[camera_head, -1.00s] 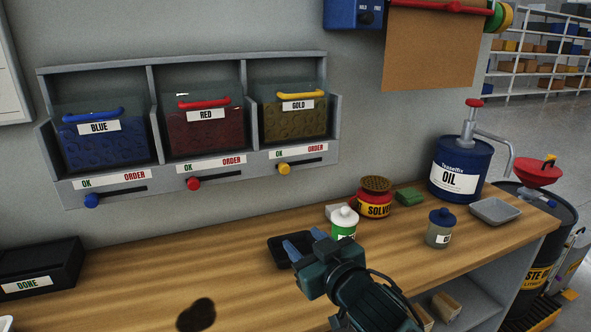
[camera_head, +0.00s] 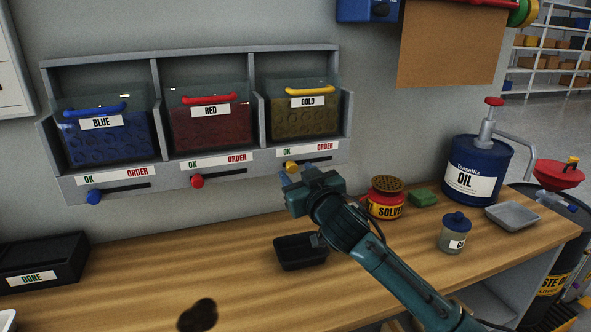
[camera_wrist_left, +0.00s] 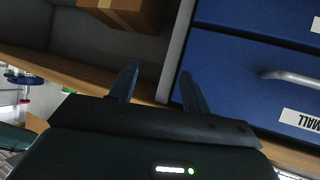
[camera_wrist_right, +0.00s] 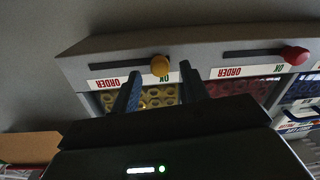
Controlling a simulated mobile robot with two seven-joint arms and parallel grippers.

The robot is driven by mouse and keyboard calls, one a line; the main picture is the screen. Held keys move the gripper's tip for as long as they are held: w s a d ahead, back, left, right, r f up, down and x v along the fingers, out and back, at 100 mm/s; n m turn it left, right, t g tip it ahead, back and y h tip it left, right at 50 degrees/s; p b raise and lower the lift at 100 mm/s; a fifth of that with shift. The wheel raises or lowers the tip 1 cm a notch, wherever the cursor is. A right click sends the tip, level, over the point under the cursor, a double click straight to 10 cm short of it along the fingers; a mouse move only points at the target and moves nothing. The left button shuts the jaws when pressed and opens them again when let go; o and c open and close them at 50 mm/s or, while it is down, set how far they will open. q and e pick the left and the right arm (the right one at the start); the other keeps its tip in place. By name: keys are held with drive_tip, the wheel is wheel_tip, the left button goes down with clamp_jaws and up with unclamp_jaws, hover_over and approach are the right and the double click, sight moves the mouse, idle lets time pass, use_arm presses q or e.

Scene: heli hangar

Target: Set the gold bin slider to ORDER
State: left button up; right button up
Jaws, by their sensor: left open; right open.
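The gold bin (camera_head: 303,118) is at the right end of the wall rack. Its yellow slider knob (camera_head: 291,166) sits at the left, OK end of its slot, under the label. My right gripper (camera_head: 287,180) is just below and in front of that knob, open and empty. In the right wrist view, the yellow knob (camera_wrist_right: 160,65) appears beyond and between the two open fingers, apart from them; the picture there is upside down. My left gripper (camera_wrist_left: 155,85) is open and empty in the left wrist view, facing blue drawers; it is out of the head view.
The red slider knob (camera_head: 197,181) and blue slider knob (camera_head: 94,196) are to the left, both at OK. Below on the bench are a black tray (camera_head: 300,252), a solvent tin (camera_head: 385,200), an oil can (camera_head: 473,170) and a small jar (camera_head: 454,233).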

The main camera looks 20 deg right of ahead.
drive_tip(key=shift+w, duration=1)
clamp_jaws()
